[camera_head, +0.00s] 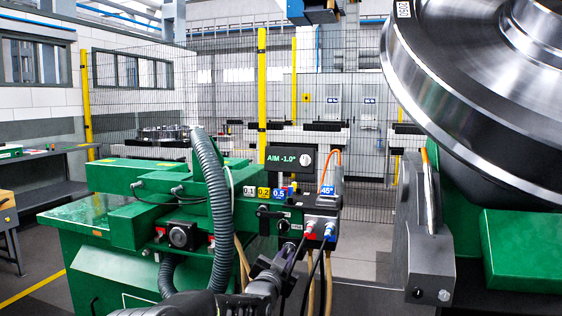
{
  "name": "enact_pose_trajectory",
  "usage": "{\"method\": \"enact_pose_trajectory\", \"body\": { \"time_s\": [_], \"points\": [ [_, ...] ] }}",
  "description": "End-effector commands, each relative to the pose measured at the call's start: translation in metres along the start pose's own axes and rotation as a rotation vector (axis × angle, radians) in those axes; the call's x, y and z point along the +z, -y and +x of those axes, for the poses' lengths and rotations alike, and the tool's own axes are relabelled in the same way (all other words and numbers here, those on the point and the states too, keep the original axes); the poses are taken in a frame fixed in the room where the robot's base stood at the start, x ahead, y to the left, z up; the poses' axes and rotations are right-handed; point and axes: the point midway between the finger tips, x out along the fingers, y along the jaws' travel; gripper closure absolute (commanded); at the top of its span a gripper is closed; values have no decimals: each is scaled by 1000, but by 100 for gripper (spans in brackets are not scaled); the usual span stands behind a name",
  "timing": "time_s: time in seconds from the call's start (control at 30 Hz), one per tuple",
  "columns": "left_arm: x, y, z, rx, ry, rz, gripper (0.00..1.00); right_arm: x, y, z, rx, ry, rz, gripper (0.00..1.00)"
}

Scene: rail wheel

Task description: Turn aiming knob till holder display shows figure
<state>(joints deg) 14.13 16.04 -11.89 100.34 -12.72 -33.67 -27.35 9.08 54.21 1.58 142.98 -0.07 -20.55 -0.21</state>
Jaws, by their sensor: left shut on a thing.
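The holder display (290,160) is a dark panel in the middle, reading "AIM -1.0°" in green, with a pale round part at its right end. Below it, the green holder (262,222) carries a dark lever, a small round knob and labels 0.1, 0.2, 0.5 and 45°. My left gripper (287,250) reaches up from the bottom centre to the holder's lower front. It is shut on what seems to be the aiming knob, mostly hidden by the gripper and cables. My right gripper is not in view.
A large shiny rail wheel (450,90) fills the upper right, beside a grey block (430,262). A thick grey hose (215,200) and several cables hang close to my left gripper. A green machine body (110,240) stands at left, with a mesh fence behind.

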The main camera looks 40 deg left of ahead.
Motion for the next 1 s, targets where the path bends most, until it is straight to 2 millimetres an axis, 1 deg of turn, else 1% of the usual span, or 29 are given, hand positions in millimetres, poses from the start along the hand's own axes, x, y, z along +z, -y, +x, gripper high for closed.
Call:
{"method": "enact_pose_trajectory", "body": {
  "time_s": [0.17,0.27,0.4,0.5,0.53,0.8,0.87,1.0],
  "points": [
    [1,-1,0,1,1,48,100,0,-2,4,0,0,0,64],
    [2,-1,0,0,-1,139,100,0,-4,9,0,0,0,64],
    [2,-1,0,0,-1,303,100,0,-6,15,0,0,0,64],
    [1,0,0,0,0,383,100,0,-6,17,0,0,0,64],
    [0,0,0,0,1,383,86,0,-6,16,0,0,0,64],
    [0,0,0,0,1,378,64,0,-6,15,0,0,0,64],
    [0,0,0,0,1,378,60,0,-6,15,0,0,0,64],
    [0,0,0,0,1,377,60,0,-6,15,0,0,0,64]
  ]
}}
